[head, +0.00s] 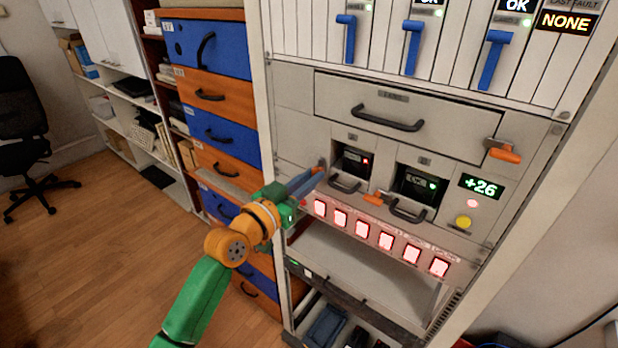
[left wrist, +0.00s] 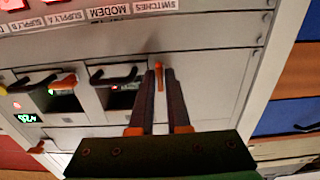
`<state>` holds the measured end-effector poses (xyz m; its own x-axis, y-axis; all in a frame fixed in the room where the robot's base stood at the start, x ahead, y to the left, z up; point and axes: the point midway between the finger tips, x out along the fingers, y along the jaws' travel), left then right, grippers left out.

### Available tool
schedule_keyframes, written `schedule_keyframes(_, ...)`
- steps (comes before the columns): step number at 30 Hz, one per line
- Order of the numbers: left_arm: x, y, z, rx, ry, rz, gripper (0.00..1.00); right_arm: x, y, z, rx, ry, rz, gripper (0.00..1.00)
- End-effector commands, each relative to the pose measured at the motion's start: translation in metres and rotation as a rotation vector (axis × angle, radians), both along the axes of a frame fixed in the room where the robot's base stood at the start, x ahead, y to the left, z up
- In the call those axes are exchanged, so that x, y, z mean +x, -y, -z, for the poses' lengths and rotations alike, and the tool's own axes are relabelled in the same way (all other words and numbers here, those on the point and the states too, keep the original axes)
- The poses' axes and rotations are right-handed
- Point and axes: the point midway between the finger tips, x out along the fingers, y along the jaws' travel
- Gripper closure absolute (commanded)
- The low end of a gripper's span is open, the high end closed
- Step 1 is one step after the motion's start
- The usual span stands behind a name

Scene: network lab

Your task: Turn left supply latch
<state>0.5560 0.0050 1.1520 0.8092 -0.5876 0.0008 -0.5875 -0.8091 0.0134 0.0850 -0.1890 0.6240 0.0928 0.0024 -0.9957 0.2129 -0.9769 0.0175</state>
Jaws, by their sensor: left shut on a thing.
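The left supply (head: 353,160) has a small dark screen with a red light and a black handle below it; it also shows in the left wrist view (left wrist: 121,97). Its orange latch (left wrist: 160,76) stands upright beside it, between my left gripper's fingertips in the left wrist view. My left gripper (head: 318,174) is shut on this latch, and its fingers hide most of it in the head view. The right supply (head: 420,184) has a green light, and its orange latch (head: 375,199) lies roughly level. My right gripper is not in view.
A drawer (head: 400,113) with a black handle is above the supplies, with another orange latch (head: 503,151) at its right. A strip of lit switches (head: 387,241) runs below. Blue and orange drawers (head: 213,90) stand left of the rack. Open floor (head: 90,250) lies further left.

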Motion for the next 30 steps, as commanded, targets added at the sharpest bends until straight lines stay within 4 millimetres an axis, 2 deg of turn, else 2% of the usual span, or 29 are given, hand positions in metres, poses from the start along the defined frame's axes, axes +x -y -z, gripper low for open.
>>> schedule_keyframes(11,0.0,0.0,-0.002,-0.005,0.003,-0.001,1.0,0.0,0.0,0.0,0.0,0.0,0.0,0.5)
schedule_keyframes(12,0.0,0.0,-0.002,-0.005,0.003,-0.001,0.74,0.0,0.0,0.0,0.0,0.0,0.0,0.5)
schedule_keyframes(14,0.0,0.0,-0.002,-0.005,0.003,0.0,0.58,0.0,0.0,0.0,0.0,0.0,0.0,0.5)
schedule_keyframes(15,0.0,0.0,-0.002,-0.004,0.002,0.0,0.55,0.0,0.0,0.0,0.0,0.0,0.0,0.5)
schedule_keyframes(25,-0.002,-0.002,0.0,-0.002,0.001,0.0,0.55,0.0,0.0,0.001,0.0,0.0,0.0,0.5)
schedule_keyframes(30,-0.02,-0.015,0.002,0.0,0.001,0.0,0.55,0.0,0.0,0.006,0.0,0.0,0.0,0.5)
